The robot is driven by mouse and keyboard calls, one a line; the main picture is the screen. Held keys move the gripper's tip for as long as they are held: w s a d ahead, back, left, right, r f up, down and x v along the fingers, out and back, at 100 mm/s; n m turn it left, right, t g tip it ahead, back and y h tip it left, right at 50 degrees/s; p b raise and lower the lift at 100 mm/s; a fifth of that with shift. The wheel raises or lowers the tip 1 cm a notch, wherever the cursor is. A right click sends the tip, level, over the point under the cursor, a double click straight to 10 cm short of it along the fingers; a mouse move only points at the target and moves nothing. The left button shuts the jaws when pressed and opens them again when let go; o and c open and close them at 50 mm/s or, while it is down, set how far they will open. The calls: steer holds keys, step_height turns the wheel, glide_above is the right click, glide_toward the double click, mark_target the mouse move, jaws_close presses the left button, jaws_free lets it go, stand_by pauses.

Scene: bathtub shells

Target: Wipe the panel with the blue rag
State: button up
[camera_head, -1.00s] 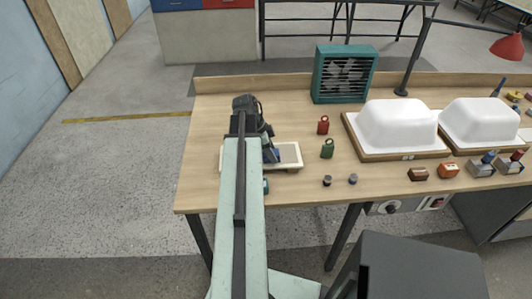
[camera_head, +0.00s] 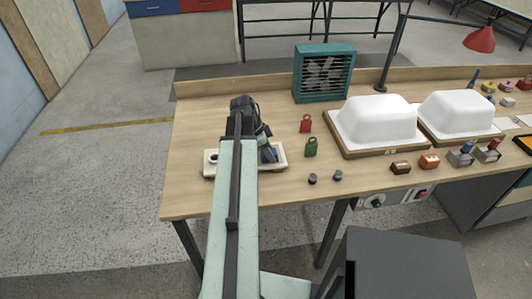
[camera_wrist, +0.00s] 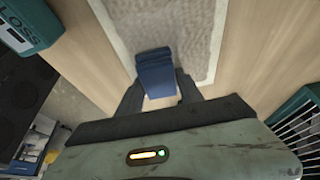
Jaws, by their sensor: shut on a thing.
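The panel (camera_head: 282,161) is a small flat board with a cream rim, lying on the wooden bench in the head view. In the wrist view its grey speckled face (camera_wrist: 160,24) lies ahead of my gripper (camera_wrist: 159,88). The blue rag (camera_wrist: 156,67) is a folded dark blue bundle pinched between my two dark fingers. It lies over the panel's face; I cannot tell how firmly it touches. My arm hides the panel's middle.
A teal vented box (camera_head: 323,74) stands behind. Two white tub shells (camera_head: 377,122) sit further right. A teal lettered container (camera_wrist: 27,27) is at the wrist view's upper left.

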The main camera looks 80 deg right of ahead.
mark_target(283, 153)
steer(key=shift+s+d, duration=0.35)
steer(key=shift+s, duration=0.55)
steer(key=shift+s+d, duration=0.35)
steer(key=shift+s, duration=0.55)
steer(key=shift+s+d, duration=0.35)
steer(key=shift+s, duration=0.55)
steer(key=shift+w+d+f, duration=0.1)
steer(key=shift+w+d, duration=0.15)
steer(key=shift+d, duration=0.3)
steer(key=shift+w+d, duration=0.25)
steer(key=shift+d, duration=0.25)
steer(key=shift+w+a, duration=0.4)
steer(key=shift+w, duration=0.65)
steer(key=shift+w+a, duration=0.45)
steer(key=shift+w, duration=0.65)
steer(key=shift+w+a, duration=0.4)
steer(key=shift+w, duration=0.65)
steer(key=shift+w, duration=0.1)
